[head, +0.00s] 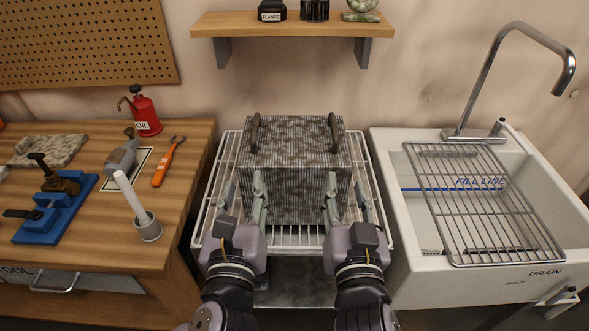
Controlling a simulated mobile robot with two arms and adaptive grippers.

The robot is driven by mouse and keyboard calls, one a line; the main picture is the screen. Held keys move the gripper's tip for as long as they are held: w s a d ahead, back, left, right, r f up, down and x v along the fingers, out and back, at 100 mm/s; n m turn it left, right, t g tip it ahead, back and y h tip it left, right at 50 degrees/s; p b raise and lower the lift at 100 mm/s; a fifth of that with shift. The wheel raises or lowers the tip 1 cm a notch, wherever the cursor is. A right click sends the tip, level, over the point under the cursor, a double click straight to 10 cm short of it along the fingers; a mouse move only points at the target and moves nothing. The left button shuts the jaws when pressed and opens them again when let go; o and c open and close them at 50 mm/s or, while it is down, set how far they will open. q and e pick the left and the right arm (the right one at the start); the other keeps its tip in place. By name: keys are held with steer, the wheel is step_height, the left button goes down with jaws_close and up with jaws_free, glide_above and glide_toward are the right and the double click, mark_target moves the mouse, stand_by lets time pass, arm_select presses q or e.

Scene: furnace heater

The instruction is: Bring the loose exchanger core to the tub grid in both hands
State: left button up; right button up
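The exchanger core (295,165) is a grey, finned, stained block with two dark upright handles on top, at its left and right sides. It rests on a white wire rack (232,150) in the middle of the head view. My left gripper (243,190) is open at the core's front left edge, with one finger in front of the block and one out over the rack. My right gripper (347,193) is open at the front right edge in the same way. I cannot tell whether any finger touches the core. The tub grid (485,205) lies bare across the white tub (401,215) at right.
A wooden bench (95,240) on the left holds a red oil can (145,112), an orange wrench (168,161), a blue fixture (55,208) and a grey cup (147,228). A tap (500,80) arches over the tub's back. A shelf (292,24) hangs above the core.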

mark_target(254, 129)
arm_select(q)
steer(key=shift+w, duration=0.1)
arm_select(e)
steer(key=shift+w, duration=0.1)
